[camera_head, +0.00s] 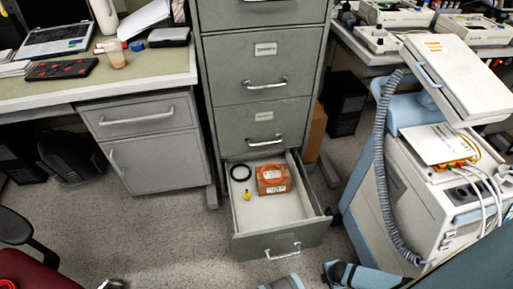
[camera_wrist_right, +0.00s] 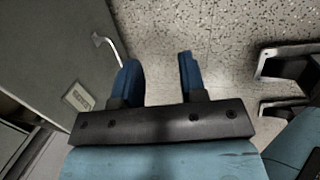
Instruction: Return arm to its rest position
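My right gripper (camera_wrist_right: 158,72) is open, with two blue fingers apart and only speckled floor visible between them. In the head view the right gripper (camera_head: 333,272) is at the bottom edge, in front of and to the right of the open bottom drawer (camera_head: 280,243). The drawer handle (camera_head: 283,252) also shows in the right wrist view (camera_wrist_right: 107,46), near the left finger and apart from it. My left gripper cannot be made out clearly in the head view.
The drawer of the grey cabinet (camera_head: 262,75) holds an orange coil on a brown box (camera_head: 272,186), a black ring (camera_head: 240,173) and a small yellow item (camera_head: 246,195). A medical cart (camera_head: 425,170) stands close on the right. A desk (camera_head: 100,95) stands left. Floor (camera_head: 180,240) is clear left of the drawer.

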